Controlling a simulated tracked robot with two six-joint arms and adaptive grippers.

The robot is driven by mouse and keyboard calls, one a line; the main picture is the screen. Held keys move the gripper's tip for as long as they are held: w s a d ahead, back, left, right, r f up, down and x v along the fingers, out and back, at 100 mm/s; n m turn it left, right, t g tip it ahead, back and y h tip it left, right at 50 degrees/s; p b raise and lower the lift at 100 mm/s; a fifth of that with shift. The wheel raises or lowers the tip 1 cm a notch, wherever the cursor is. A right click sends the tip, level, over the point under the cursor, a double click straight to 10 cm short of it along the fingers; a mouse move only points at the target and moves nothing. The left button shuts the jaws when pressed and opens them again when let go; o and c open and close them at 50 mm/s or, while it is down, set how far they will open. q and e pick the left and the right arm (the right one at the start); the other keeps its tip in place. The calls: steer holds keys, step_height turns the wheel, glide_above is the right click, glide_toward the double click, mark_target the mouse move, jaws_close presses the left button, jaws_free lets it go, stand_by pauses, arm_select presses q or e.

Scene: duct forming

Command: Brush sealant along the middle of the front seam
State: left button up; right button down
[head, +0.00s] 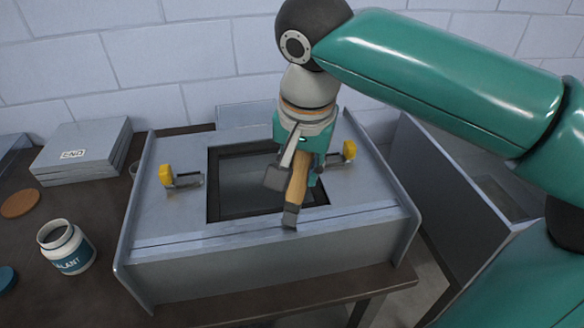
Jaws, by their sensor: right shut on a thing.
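The grey sheet-metal duct (330,270) stands on the dark bench with a dark rectangular opening in its top. The front seam (215,236) runs along the top's front edge as a thin line. My right gripper (290,180) comes down from above and is shut on a brush (298,183) with a wooden handle and a dark grey head. The brush points down, slightly tilted, with its tip at about the middle of the front seam. I cannot tell whether the tip touches the metal. An open white sealant jar (70,250) stands left of the duct. My left gripper is not in view.
Two yellow-tipped clamps, a left one (167,176) and a right one (348,151), sit beside the opening. A stack of grey panels (85,150), a cork disc (20,203) and a blue lid (6,279) lie left. A large grey panel (445,185) stands to the right.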

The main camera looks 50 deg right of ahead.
steer(key=shift+d, duration=0.1)
steer(key=shift+s+d+f+b, duration=0.15)
steer(key=shift+s+d+b, duration=0.15)
steer(key=shift+s+d, duration=0.75)
steer(key=shift+w+d, duration=0.15)
steer(key=shift+s+d, duration=0.45)
steer(key=shift+d, duration=0.2)
steer(key=shift+s+d, duration=0.45)
steer(key=shift+d, duration=0.15)
steer(key=shift+s+d, duration=0.1)
steer(key=shift+s+d+b, duration=0.2)
steer(key=shift+s+d, duration=0.2)
steer(key=shift+d, duration=0.25)
steer(key=shift+s+d+b, duration=0.2)
steer(key=shift+s+d, duration=0.15)
steer(key=shift+d, duration=0.25)
steer(key=shift+d, duration=0.1)
